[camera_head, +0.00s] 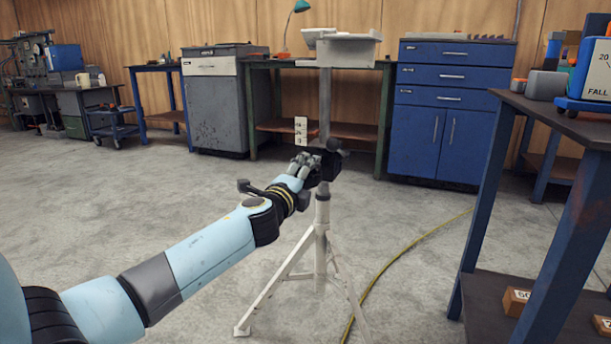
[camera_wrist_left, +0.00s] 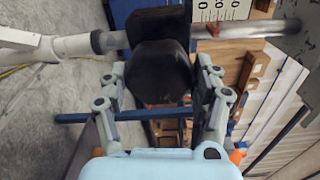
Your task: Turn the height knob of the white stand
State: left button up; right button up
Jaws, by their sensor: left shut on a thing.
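The white stand (camera_head: 320,245) is an upright tripod in the middle of the head view, with a wide head (camera_head: 348,49) on its post. A dark collar with a black height knob is partly hidden at mid-post by my left gripper (camera_head: 313,166). In the left wrist view, the dark, faceted height knob (camera_wrist_left: 160,72) sits between the two fingers of my left gripper (camera_wrist_left: 161,80), which is shut on it. The stand's post (camera_wrist_left: 70,46) runs sideways across the top of that view. My right gripper is in neither view.
A white marked plate (camera_head: 301,131) is beside the collar. A yellow cable (camera_head: 400,254) lies on the floor right of the stand. A blue-legged table (camera_head: 480,190) stands at the right. A workbench and a blue cabinet (camera_head: 440,118) are behind. The floor at left is clear.

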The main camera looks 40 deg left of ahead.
pick_arm(q)
jog(key=shift+f+m, duration=0.15)
jog(key=shift+m, duration=1.05)
jog(key=shift+s+m, duration=0.1)
jog(key=shift+m, duration=0.2)
jog(key=o, duration=1)
jog(key=shift+d, duration=0.1)
jog(key=shift+o, duration=0.9)
jog(key=v, duration=1.2)
